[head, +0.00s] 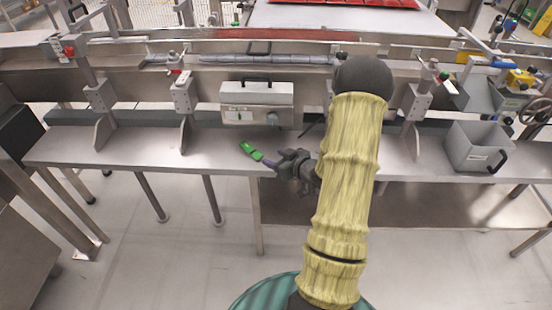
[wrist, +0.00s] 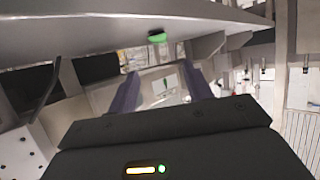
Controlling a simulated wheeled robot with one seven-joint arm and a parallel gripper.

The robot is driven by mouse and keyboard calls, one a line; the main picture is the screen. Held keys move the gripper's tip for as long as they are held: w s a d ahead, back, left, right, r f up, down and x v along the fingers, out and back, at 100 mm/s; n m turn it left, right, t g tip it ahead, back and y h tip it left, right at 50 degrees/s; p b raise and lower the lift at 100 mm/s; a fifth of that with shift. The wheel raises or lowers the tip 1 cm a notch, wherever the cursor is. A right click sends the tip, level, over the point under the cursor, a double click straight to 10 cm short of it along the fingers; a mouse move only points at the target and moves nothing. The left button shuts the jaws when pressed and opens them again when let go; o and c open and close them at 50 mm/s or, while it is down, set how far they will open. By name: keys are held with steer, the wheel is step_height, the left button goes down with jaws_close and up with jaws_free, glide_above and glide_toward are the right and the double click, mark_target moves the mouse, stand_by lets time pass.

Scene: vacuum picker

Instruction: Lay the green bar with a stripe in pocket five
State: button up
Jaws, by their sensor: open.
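The green bar (head: 251,152) lies on the grey bench near its front edge in the head view. A darker band seems to cross it, but it is too small to be sure. In the wrist view a green piece (wrist: 157,37) shows small and ahead of the fingers, by the bench edge. My gripper (head: 271,163) is just right of the bar, its fingers towards it; whether it touches the bar is unclear in the head view. In the wrist view my two purple fingers (wrist: 162,92) stand apart with nothing held between them. I cannot make out any numbered pockets.
A white and grey box with a black handle (head: 257,95) stands behind the bar. A grey bin (head: 477,148) is at the right of the bench. Metal posts and rails run along the back. The bench top (head: 140,150) left of the bar is clear.

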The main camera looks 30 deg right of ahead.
steer(key=shift+a, duration=0.1)
steer(key=s+a+r+m+g+h, duration=0.1)
steer(key=s+a+r+g, duration=0.4)
steer(key=s+a, duration=0.3)
steer(key=s+a+r+m+g+h, duration=0.1)
steer(key=s+a+r+g, duration=0.4)
steer(key=s+a, duration=0.4)
steer(key=a, duration=0.3)
steer(key=shift+s+a+g+h, duration=0.15)
steer(key=shift+s+g+h, duration=0.15)
steer(key=shift+g, duration=0.1)
steer(key=shift+r, duration=0.1)
steer(key=w+p+v, duration=0.2)
steer(key=p+v, duration=0.7)
steer(key=w+r+p+v, duration=0.1)
steer(key=w+p+v, duration=0.1)
steer(key=p+v, duration=0.7)
steer(key=shift+p, duration=0.5)
steer(key=shift+o, duration=0.5)
steer(key=shift+r, duration=0.1)
